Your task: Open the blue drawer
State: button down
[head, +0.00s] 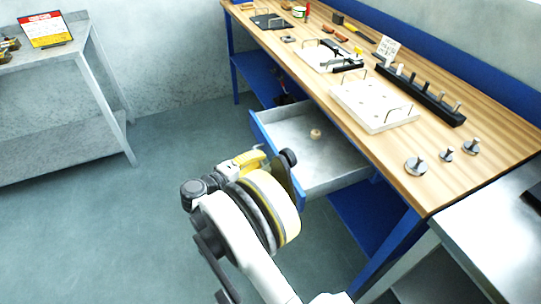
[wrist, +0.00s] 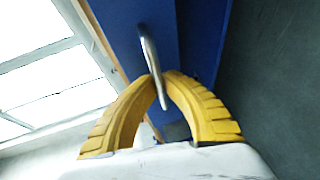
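The blue drawer (head: 262,131) under the wooden workbench stands pulled out, its grey metal inside showing. A small round tan item (head: 315,134) lies in it. My gripper (head: 252,158) is at the drawer's front, and my arm hides part of that front. In the wrist view, the yellow fingers of my gripper (wrist: 160,78) close in on either side of the silver drawer handle (wrist: 148,52), which runs between their tips. The handle is hidden in the head view.
The wooden workbench (head: 390,155) holds a white board (head: 372,105), a dark peg rack (head: 425,95) and several metal knobbed pieces. A grey metal table (head: 60,62) stands at the left, and another grey surface (head: 490,235) at the lower right. The floor between is clear.

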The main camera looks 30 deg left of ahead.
jog(key=shift+s+a, duration=0.3)
jog(key=c, duration=1.5)
grip_release()
jog(key=v, duration=1.2)
jog(key=shift+d, duration=0.1)
